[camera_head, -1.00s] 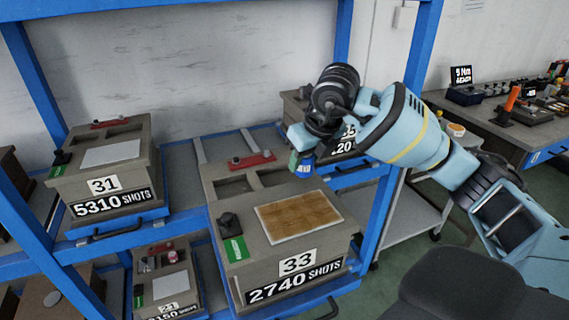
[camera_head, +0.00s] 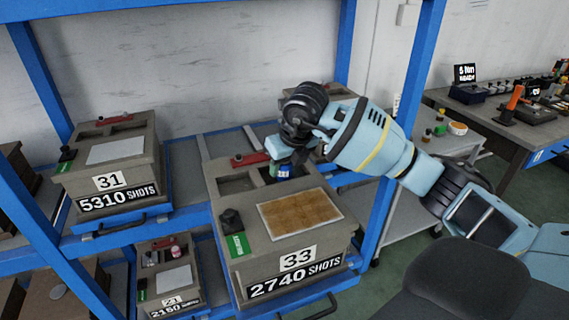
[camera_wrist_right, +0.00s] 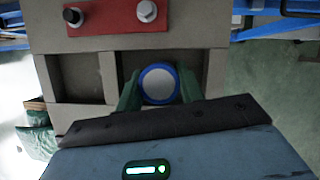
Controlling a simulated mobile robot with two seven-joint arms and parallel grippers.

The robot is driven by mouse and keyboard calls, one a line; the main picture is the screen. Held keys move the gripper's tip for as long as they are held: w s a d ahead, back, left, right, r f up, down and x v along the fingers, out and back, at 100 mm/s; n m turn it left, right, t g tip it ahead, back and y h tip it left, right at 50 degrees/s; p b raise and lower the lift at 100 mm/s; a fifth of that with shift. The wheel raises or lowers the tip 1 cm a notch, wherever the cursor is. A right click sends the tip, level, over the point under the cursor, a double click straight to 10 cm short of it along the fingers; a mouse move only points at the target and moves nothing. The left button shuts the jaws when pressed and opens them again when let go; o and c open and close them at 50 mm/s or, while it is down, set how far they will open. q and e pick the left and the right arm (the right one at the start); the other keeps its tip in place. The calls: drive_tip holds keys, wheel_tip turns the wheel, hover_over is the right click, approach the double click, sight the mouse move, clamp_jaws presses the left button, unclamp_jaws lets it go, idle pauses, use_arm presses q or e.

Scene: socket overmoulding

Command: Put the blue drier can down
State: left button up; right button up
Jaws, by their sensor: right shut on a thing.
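The blue drier can (camera_head: 284,172) is small and mostly hidden by my right gripper in the head view. In the right wrist view the can (camera_wrist_right: 158,84) shows end-on as a pale disc with a blue rim. My right gripper (camera_head: 282,166) is shut on it, with a green finger on each side of the can (camera_wrist_right: 158,90). The gripper is over the back right recess of the box marked 33 (camera_head: 222,262). I cannot tell whether the can touches the recess floor. My left gripper is not in view.
The box has an empty back left recess (camera_wrist_right: 80,78), a red bar (camera_head: 250,159), a dark knob (camera_head: 230,219) and a brown plate (camera_head: 300,214). Box 31 (camera_head: 150,165) stands to the left. Blue rack posts (camera_head: 396,150) rise close to my right arm. A trolley (camera_head: 410,215) stands at right.

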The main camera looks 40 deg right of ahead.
drive_tip(key=shift+f, duration=0.15)
drive_tip(key=o, duration=1)
drive_tip(key=shift+r, duration=0.4)
drive_tip(key=v, duration=1.1)
drive_tip(key=shift+s+r+p, duration=0.15)
drive_tip(key=shift+r+p, duration=0.15)
